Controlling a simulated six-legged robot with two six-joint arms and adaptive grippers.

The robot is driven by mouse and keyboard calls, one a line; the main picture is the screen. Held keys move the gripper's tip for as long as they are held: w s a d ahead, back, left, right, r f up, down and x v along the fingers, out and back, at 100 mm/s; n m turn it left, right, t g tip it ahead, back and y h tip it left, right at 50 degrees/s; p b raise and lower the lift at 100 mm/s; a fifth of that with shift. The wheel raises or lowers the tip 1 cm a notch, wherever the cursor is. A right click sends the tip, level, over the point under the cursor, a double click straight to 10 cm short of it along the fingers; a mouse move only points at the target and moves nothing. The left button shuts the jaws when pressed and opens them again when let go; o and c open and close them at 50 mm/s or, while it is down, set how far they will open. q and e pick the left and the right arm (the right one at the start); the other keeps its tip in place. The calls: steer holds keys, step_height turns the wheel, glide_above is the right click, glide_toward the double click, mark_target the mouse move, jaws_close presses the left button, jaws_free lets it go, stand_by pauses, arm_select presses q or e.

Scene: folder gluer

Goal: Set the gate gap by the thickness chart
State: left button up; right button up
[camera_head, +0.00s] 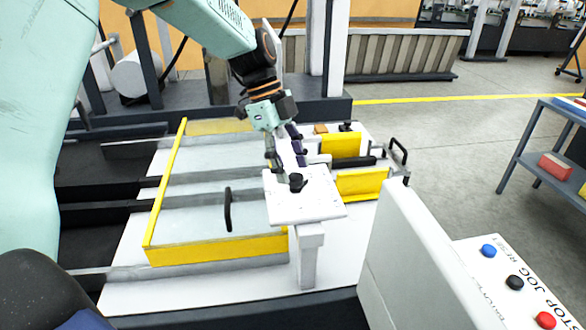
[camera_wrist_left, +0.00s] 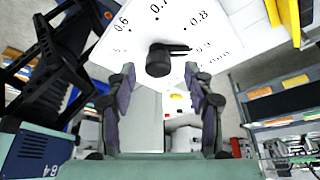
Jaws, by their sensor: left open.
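A white dial plate (camera_head: 320,205) on a post carries a black knob (camera_head: 296,182). In the left wrist view the knob (camera_wrist_left: 159,60) has a pointer directed right, towards a partly blurred mark that looks like 0.9. The marks 0.6, 0.7 and 0.8 show around it on the plate (camera_wrist_left: 130,45). My left gripper (camera_head: 286,163) is open just above and behind the knob. Its two fingers (camera_wrist_left: 160,80) stand apart with nothing between them, and no contact shows. My right gripper is out of view. I cannot make out a thickness chart.
A yellow-framed clear guard (camera_head: 205,250) with a black handle lies left of the dial. Yellow plates (camera_head: 362,184) stand right of it. A control panel (camera_head: 505,285) with blue, black and red buttons is at lower right. A blue-grey shelf (camera_head: 540,140) stands beyond, across open floor.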

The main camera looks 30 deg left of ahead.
arm_select(q)
steer(key=shift+s+d+f, duration=0.25)
steer(key=shift+f, duration=0.3)
steer(key=shift+w+d+f, duration=0.1)
steer(key=c, duration=0.8)
jaws_close()
